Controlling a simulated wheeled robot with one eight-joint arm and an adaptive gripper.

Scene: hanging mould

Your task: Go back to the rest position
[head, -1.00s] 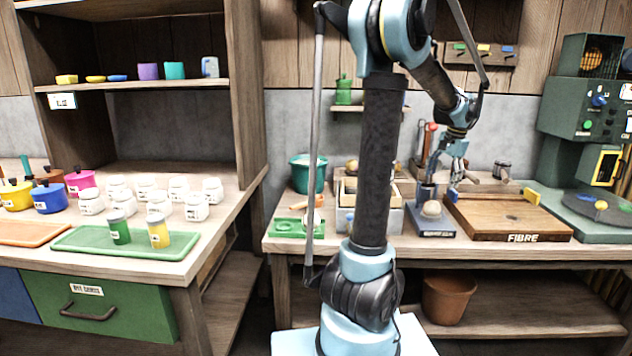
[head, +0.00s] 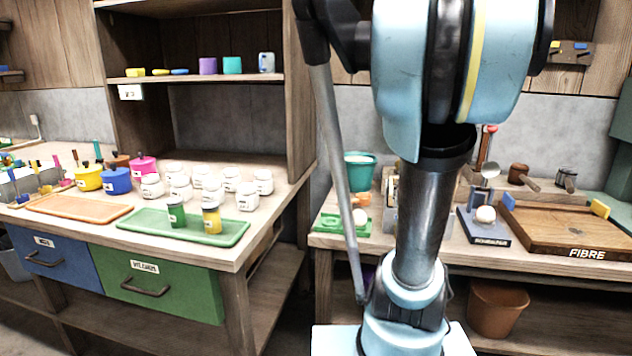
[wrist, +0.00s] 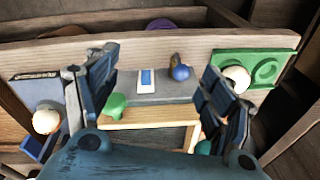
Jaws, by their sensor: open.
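My gripper (wrist: 160,66) is open in the wrist view, with its two dark blue fingers spread wide and nothing between them. Beyond the fingers the bench appears turned around, with a green tray (wrist: 282,62) holding a pale ball on the right and a blue-grey stand with another pale ball (wrist: 46,118) on the left. In the head view my arm stands folded up in front of the right bench, and the gripper itself is out of that picture.
The right bench carries a green tray (head: 328,224), a teal bucket (head: 358,172), a stand with a ball (head: 485,228) and a wooden FIBRE board (head: 570,228). A pot (head: 497,308) stands below. The left bench holds several white jars and a green tray (head: 150,228).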

